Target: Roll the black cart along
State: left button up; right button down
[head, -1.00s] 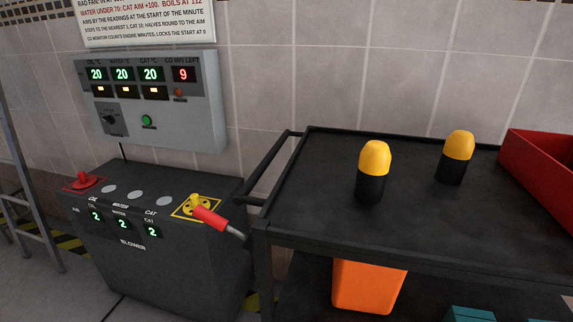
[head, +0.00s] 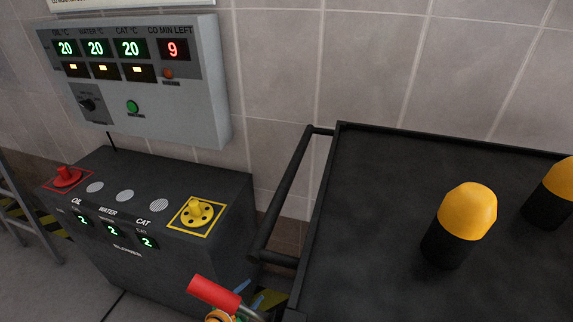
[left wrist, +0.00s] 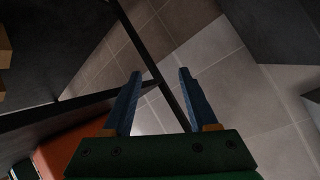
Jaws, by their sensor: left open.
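The black cart (head: 365,185) stands at the right in the head view. Its push bar (head: 290,190) sticks out from its left end. My left gripper (head: 250,298) is at the bottom of the head view, below the near end of the push bar, partly cut off. In the left wrist view my left gripper (left wrist: 160,72) is open, with its blue fingers apart. A thin dark bar (left wrist: 160,75) crosses the gap between them in that picture; I cannot tell how far beyond the fingers it lies. My right gripper is out of view.
Two yellow-capped black cylinders (head: 463,215) (head: 552,193) stand on the cart top. A dark blower cabinet (head: 150,255) stands left of the cart, against the tiled wall. A red handle on a grey rod (head: 213,292) is beside my gripper. A grey panel (head: 150,110) hangs above the cabinet.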

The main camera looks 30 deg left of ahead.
aim_at(290, 172)
pick_arm(q)
jog(key=w+a+r+m+t+h+p, duration=0.1)
jog(key=w+r+m+t+h, duration=0.2)
jog(key=r, duration=0.8)
jog(key=w+a+r+m+t+h, duration=0.1)
jog(key=w+r+m+t, duration=0.4)
jog(key=r, duration=0.6)
jog(key=d+r+m+g+h+p, duration=0.1)
jog(key=d+r+m+g+h, duration=0.15)
jog(key=r+m+h, duration=0.8)
jog(key=w+d+r+y, duration=0.1)
jog(key=w, duration=0.1)
jog(key=w+d+r+n+y+p, duration=0.1)
jog(key=w, duration=0.1)
jog(key=w+d+r+n+y+p, duration=0.1)
jog(key=w+d+r, duration=0.1)
jog(key=shift+d+r+t+y, duration=0.1)
jog(key=shift+t+y, duration=0.15)
jog(key=shift+y, duration=0.1)
jog(key=shift+s, duration=0.15)
grip_shut()
